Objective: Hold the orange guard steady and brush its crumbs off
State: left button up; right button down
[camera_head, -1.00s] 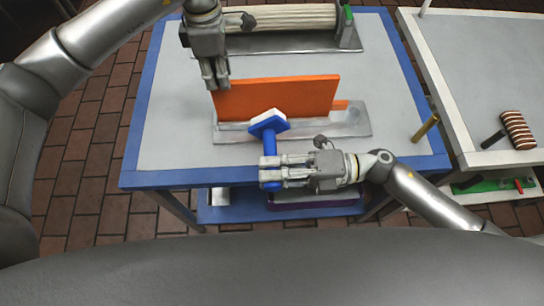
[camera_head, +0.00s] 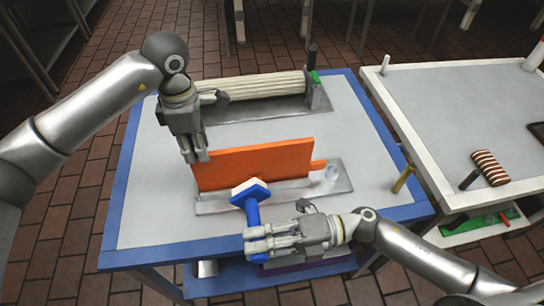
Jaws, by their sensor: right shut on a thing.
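The orange guard (camera_head: 285,160) stands upright as a long panel on a grey metal base plate (camera_head: 215,207) on the blue-edged table. My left gripper (camera_head: 195,157) points down at the guard's upper left corner. Its fingers overlap that corner, and I cannot tell whether they grip it. My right gripper (camera_head: 249,239) is shut on the blue handle of the brush (camera_head: 252,210), in front of the guard. The brush's white and blue head points up at the guard's lower front face; whether it touches is unclear. Crumbs are too small to make out.
Behind the guard, a ribbed cream roller (camera_head: 255,96) lies on a second metal plate. A brass-coloured post (camera_head: 403,179) stands at the table's right edge. A side table (camera_head: 450,100) on the right carries a striped brown roll (camera_head: 490,168). The blue table's left part is clear.

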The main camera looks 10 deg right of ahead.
pick_arm(q)
jog(key=o, duration=0.5)
jog(key=shift+r, duration=0.1)
jog(key=shift+r+p, duration=1.85)
jog(key=shift+r, duration=2.6)
pick_arm(e)
jog(key=shift+r, duration=1.9)
pick_arm(q)
jog(key=shift+o, duration=0.3)
jog(key=o, duration=0.5)
notch_tip(320, 180, up, 12)
